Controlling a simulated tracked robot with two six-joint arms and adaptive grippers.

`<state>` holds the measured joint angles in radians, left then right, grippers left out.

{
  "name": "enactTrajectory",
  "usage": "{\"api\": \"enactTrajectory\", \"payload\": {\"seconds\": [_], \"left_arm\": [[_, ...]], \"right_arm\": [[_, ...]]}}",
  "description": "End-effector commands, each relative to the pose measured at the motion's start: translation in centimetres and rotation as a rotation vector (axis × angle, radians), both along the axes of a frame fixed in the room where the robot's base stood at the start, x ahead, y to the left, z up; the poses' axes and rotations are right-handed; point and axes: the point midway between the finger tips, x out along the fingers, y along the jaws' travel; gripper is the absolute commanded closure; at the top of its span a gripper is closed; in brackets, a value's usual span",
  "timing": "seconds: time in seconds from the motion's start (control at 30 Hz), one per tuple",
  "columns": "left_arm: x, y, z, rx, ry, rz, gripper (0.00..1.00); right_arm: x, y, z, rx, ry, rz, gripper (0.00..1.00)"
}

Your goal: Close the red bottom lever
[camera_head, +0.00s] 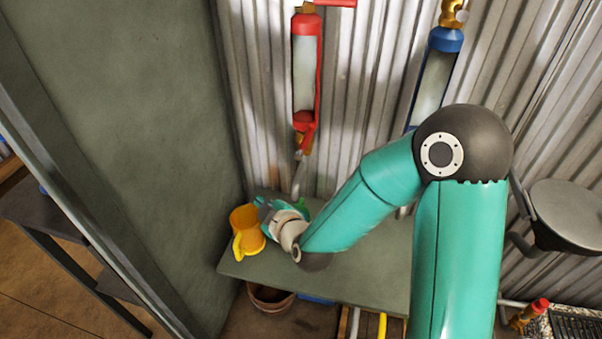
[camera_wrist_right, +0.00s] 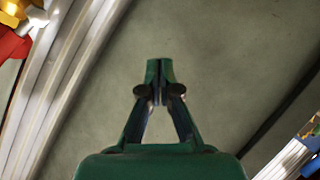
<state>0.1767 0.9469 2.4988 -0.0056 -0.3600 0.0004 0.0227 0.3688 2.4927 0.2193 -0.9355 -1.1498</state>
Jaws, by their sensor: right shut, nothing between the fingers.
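The red riser unit (camera_head: 305,75) hangs on the corrugated wall in the head view, with a brass valve and a red lever (camera_head: 309,134) at its lower end. How far that lever is turned is hard to tell. My right gripper (camera_head: 264,203) is below and left of the lever, apart from it, beside a yellow jug (camera_head: 246,231). In the right wrist view its green fingertips (camera_wrist_right: 160,70) are together and empty, in front of the grey-green panel. Red and brass parts (camera_wrist_right: 14,38) show at that view's upper left corner. My left gripper is out of view.
A grey-green shelf (camera_head: 375,270) lies under my right arm. The grey-green panel (camera_head: 130,110) stands close on the left. A blue riser unit (camera_head: 435,80) is right of the red one, partly behind my arm. A round dark seat (camera_head: 567,213) is at right.

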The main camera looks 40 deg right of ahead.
Motion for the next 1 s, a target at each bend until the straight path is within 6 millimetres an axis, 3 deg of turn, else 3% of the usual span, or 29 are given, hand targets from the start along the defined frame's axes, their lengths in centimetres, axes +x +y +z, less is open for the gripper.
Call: {"api": "enactTrajectory", "payload": {"seconds": [0.03,0.2,0.3,0.5,0.63,0.77,1.0], "left_arm": [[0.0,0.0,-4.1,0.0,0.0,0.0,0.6],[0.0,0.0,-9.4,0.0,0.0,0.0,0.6],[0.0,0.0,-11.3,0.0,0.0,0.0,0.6],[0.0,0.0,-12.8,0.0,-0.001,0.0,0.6],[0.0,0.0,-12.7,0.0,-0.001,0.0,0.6],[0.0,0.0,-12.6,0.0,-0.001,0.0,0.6],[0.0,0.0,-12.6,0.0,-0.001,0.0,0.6]], "right_arm": [[0.4,-1.0,-0.5,-0.092,-0.089,-0.007,1.0],[0.0,-4.2,4.0,-0.401,-0.301,-0.078,1.0],[-0.9,-5.6,6.0,-0.533,-0.373,-0.13,1.0],[-2.1,-7.0,8.4,-0.666,-0.429,-0.196,1.0],[-1.5,-7.5,8.9,-0.683,-0.432,-0.204,1.0],[0.1,-8.1,9.2,-0.681,-0.431,-0.203,1.0],[4.6,-9.7,9.9,-0.68,-0.43,-0.203,1.0]]}}
